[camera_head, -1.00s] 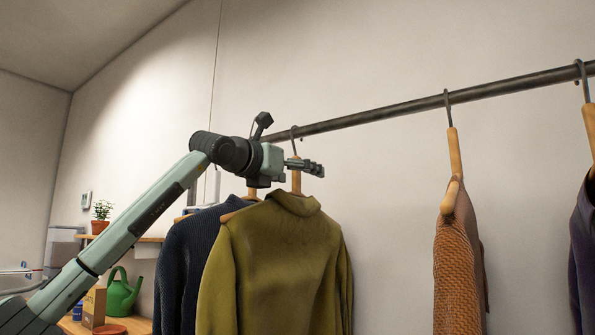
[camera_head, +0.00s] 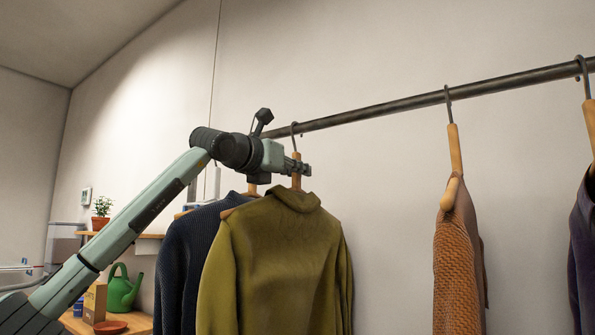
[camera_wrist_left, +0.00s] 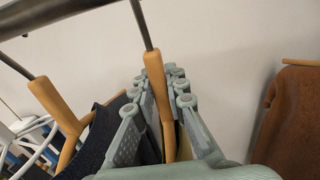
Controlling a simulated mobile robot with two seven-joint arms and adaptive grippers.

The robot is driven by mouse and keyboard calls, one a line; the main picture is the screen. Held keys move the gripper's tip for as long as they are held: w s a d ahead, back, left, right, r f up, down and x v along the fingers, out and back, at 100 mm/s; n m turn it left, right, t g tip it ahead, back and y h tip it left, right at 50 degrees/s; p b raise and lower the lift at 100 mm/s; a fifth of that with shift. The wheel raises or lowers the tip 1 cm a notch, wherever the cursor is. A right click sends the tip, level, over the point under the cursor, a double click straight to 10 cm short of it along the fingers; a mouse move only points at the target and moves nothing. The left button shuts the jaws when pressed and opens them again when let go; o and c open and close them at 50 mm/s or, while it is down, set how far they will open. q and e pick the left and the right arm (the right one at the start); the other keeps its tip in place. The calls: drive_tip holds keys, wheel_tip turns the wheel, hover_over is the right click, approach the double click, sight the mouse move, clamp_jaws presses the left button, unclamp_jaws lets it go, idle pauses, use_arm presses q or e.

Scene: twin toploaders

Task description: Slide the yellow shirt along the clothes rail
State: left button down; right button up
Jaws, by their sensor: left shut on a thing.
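The yellow shirt (camera_head: 275,265), olive-yellow with a high collar, hangs from a wooden hanger (camera_head: 296,158) on the dark clothes rail (camera_head: 400,105). My left gripper (camera_head: 302,170) is shut on the wooden neck of this hanger, just below its metal hook. In the left wrist view the fingers (camera_wrist_left: 160,118) are on both sides of the hanger neck (camera_wrist_left: 155,80), and the rail (camera_wrist_left: 60,18) runs above. Only a sliver of the yellow shirt shows there between the fingers. My right gripper is not in view.
A navy sweater (camera_head: 182,265) hangs close behind the yellow shirt on the left. To the right, the rail is clear up to an orange-brown knitted garment (camera_head: 455,265). A dark purple garment (camera_head: 584,240) hangs at the right edge. A green watering can (camera_head: 122,290) stands lower left.

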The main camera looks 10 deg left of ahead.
use_arm(q)
drive_tip(key=shift+r, duration=0.3)
drive_tip(key=s+d+b, duration=0.4)
drive_tip(key=d, duration=0.7)
drive_tip(key=shift+s+d, duration=0.15)
drive_tip(key=shift+d, duration=0.25)
idle(0.4)
idle(0.5)
drive_tip(key=shift+f+b, duration=0.25)
drive_tip(key=shift+b, duration=0.3)
idle(0.3)
